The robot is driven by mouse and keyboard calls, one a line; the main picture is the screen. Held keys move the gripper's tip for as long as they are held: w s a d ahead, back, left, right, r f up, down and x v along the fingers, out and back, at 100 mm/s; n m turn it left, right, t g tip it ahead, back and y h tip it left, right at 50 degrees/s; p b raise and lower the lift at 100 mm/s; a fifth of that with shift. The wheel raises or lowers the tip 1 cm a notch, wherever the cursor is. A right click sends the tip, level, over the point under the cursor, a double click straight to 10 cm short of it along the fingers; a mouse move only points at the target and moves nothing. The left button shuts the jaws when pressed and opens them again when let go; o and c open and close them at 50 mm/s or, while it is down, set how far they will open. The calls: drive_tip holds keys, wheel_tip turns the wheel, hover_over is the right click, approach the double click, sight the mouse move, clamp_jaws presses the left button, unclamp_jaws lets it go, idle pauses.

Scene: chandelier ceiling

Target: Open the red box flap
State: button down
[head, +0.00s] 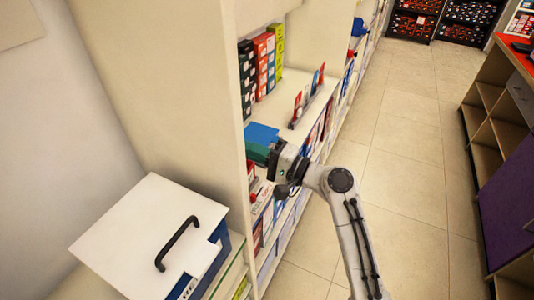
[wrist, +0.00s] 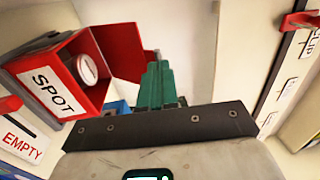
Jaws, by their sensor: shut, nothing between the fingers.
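In the wrist view, a red box (wrist: 92,98) with a white SPOT label (wrist: 52,91) sits at the left, tilted in the picture. Its front is open, and a round white-and-red can-like thing (wrist: 87,69) shows inside. A red flap (wrist: 120,50) stands swung out from the box's right edge. My gripper (wrist: 156,68) has green fingers, closed together with nothing between them, just right of the flap. I cannot tell whether they touch it. In the head view, my gripper (head: 258,152) reaches into the shelf past the upright panel. The red box is not clearly visible there.
A tall shelf panel (head: 245,130) stands close left of my gripper. Several coloured boxes (head: 262,65) fill the upper shelf. A white-lidded box (head: 140,235) with a black handle is at lower left. A red-and-white EMPTY sign (wrist: 22,140) is near the box. The aisle floor (head: 405,150) is clear.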

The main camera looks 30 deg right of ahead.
drive_tip(key=shift+w+a, duration=0.3)
drive_tip(key=shift+r, duration=0.1)
drive_tip(key=shift+g+h, duration=0.4)
drive_tip(key=shift+g, duration=0.2)
drive_tip(key=w+a+r+p, duration=0.1)
drive_tip(key=p, duration=0.2)
drive_tip(key=w+a+r+p, duration=0.1)
drive_tip(key=r+p, duration=0.1)
drive_tip(key=p, duration=0.1)
drive_tip(key=shift+w+r, duration=0.1)
drive_tip(key=shift+w, duration=0.25)
drive_tip(key=shift+w+a+r, duration=0.1)
drive_tip(key=shift+w+a, duration=0.1)
drive_tip(key=shift+w, duration=0.2)
